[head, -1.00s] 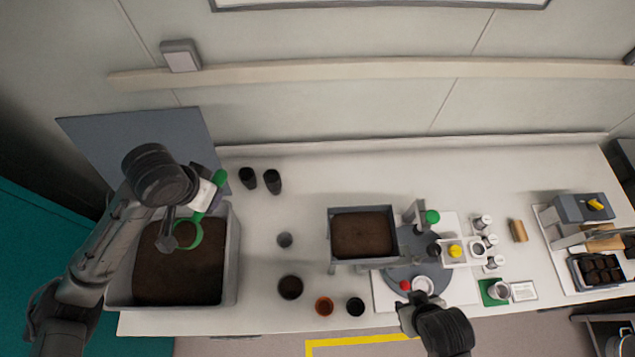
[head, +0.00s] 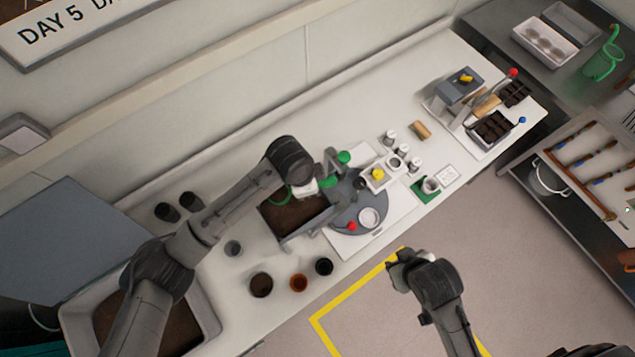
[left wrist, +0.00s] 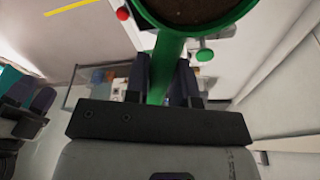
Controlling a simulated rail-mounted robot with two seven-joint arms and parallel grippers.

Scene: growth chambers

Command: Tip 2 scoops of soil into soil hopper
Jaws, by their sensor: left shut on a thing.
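The soil hopper (head: 293,240) is a grey box of dark soil beside the round grey turntable (head: 345,215). My left gripper (head: 304,186) is over the hopper's back edge, shut on the handle of the green scoop (left wrist: 166,65). In the left wrist view the scoop's bowl holds dark soil at the top edge. In the head view my arm covers part of the scoop. The large grey soil bin (head: 208,312) stands at lower left, partly behind my left arm. My right gripper (head: 396,261) is off the bench's front edge; its fingers are unclear.
White jars (head: 390,137), a green-capped post (head: 344,157) and a red knob (head: 351,226) are close to the hopper.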

